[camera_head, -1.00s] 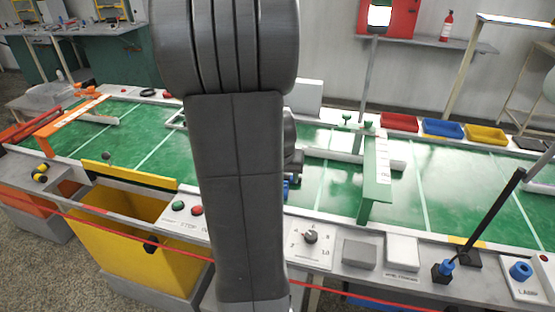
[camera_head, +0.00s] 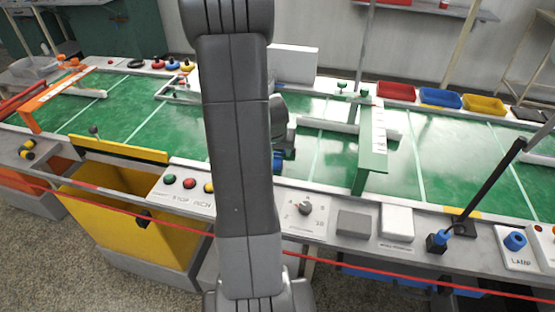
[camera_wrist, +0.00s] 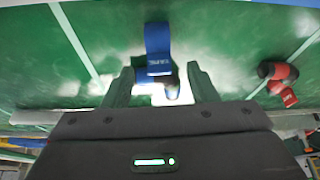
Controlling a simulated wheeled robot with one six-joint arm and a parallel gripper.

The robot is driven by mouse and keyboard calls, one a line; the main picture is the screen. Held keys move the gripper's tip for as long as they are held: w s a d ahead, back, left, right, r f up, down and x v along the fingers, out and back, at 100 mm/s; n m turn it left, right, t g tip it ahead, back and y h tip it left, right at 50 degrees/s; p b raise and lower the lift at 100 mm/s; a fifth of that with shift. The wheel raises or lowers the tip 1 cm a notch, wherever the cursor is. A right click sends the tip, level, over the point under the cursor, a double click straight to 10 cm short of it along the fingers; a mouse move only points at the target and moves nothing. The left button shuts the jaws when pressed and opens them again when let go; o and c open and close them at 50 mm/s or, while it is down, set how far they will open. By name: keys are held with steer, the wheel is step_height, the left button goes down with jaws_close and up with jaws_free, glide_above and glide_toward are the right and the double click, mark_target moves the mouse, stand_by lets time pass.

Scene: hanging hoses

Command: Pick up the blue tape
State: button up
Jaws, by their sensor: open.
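The blue tape (camera_wrist: 158,48) lies on the green surface in the wrist view, with a printed label on its near end. My gripper (camera_wrist: 160,78) is open and empty. Its two dark fingers stand to the left and right of the tape's near end, apart from it. I cannot tell how high they are above the surface. In the head view a blue bit (camera_head: 277,161) shows just beside my arm, which hides most of that area.
A red and black item (camera_wrist: 278,80) lies to the right in the wrist view. In the head view a green upright divider (camera_head: 370,150) stands right of my arm. Red, blue and yellow trays (camera_head: 440,98) line the back. Green surface to the right is clear.

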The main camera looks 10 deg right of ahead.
steer(key=x, duration=0.5)
steer(key=c, duration=1)
